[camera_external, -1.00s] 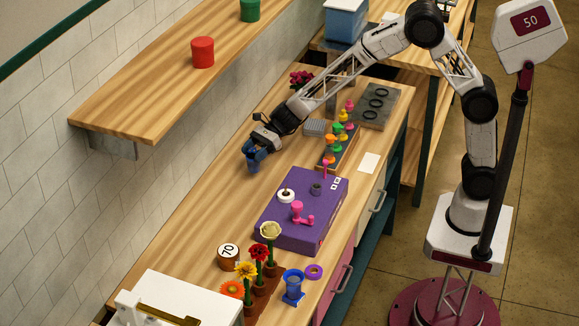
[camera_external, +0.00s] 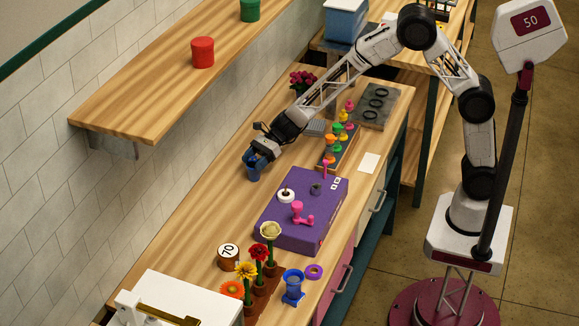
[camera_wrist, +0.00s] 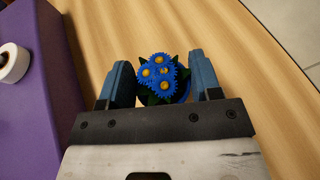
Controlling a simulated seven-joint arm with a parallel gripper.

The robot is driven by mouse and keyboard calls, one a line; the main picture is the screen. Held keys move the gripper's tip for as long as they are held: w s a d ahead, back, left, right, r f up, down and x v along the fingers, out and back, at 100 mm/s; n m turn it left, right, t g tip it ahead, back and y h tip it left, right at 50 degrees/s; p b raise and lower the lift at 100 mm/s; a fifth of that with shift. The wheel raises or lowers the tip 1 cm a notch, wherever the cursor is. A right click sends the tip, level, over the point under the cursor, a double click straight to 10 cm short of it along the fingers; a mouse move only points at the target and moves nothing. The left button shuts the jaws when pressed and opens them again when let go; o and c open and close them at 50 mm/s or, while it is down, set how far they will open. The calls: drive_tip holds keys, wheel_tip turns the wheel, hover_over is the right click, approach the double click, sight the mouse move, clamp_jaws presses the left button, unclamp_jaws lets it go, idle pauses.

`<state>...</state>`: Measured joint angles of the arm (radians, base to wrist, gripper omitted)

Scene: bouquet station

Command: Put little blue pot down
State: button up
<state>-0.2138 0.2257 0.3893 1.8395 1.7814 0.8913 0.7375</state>
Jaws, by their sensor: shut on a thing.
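The little blue pot (camera_external: 254,173) is at my gripper (camera_external: 259,153), over the left part of the wooden bench top, near the wall. In the wrist view blue flowers with yellow centres (camera_wrist: 159,72) and dark green leaves sit between the two fingers of my gripper (camera_wrist: 164,82). The fingers are shut on the pot, which is mostly hidden below the flowers in the wrist view. The pot looks nearly upright. I cannot tell whether its base touches the bench.
A purple box (camera_external: 293,230) with a pink joystick stands nearby; its edge shows at left in the wrist view (camera_wrist: 50,50). A rack of coloured pegs (camera_external: 334,155) and a grey block (camera_external: 315,127) lie farther back. The bench around the pot is clear.

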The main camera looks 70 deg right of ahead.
drive_tip(key=shift+f, duration=0.1)
drive_tip(key=o, duration=1.1)
drive_tip(key=shift+o, duration=0.2)
drive_tip(key=shift+d, duration=0.1)
drive_tip(key=v, duration=1.2)
drive_tip(key=shift+s+r, duration=0.1)
drive_tip(key=shift+r, duration=0.15)
